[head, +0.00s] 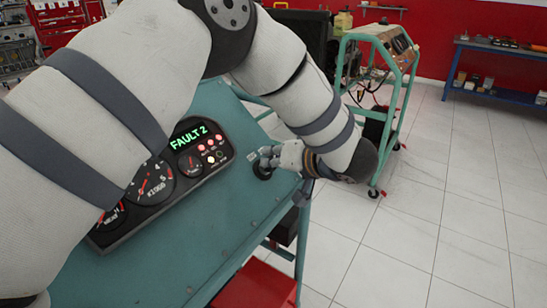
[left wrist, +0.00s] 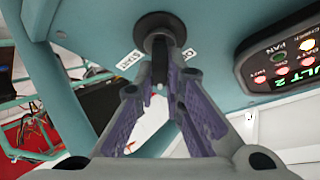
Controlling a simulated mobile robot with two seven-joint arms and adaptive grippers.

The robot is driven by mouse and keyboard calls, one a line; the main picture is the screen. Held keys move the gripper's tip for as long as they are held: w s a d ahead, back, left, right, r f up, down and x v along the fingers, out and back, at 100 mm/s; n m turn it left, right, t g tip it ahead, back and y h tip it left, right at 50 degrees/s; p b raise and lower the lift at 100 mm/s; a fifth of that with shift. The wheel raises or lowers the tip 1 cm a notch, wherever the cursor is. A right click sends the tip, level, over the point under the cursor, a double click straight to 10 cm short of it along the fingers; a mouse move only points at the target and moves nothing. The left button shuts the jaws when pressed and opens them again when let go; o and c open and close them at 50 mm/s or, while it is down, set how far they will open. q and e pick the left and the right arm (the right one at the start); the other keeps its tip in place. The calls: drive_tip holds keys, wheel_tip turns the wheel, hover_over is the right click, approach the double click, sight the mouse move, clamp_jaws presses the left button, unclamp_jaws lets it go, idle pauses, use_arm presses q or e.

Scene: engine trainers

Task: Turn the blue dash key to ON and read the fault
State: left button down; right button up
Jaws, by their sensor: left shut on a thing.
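My left gripper (head: 270,158) is at the black round key switch (head: 262,172) on the right part of the teal dash panel (head: 190,240). In the left wrist view its two fingers (left wrist: 160,85) come together at the switch (left wrist: 158,32), shut on the key. The blue of the key is hidden between the fingertips, so its exact angle cannot be told. Labels beside the switch include START (left wrist: 129,59); another is partly covered. The black gauge cluster (head: 226,150) has a lit green display reading FAULT 2 (head: 188,136). My right gripper is not in view.
Several indicator lamps (head: 212,148) glow on the cluster, mostly red. A red box (head: 258,288) sits below the panel. Another teal trainer cart (head: 385,40) stands behind on the tiled floor, and a blue workbench (head: 500,48) is at the far right. Floor at right is clear.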

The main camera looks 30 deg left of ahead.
use_arm(q)
drive_tip(key=shift+s+f, duration=0.1)
drive_tip(key=shift+f, duration=0.15)
drive_tip(key=c, duration=1.7)
unclamp_jaws()
drive_tip(key=shift+a, duration=0.1)
drive_tip(key=v, duration=1.2)
drive_tip(key=shift+r, duration=0.15)
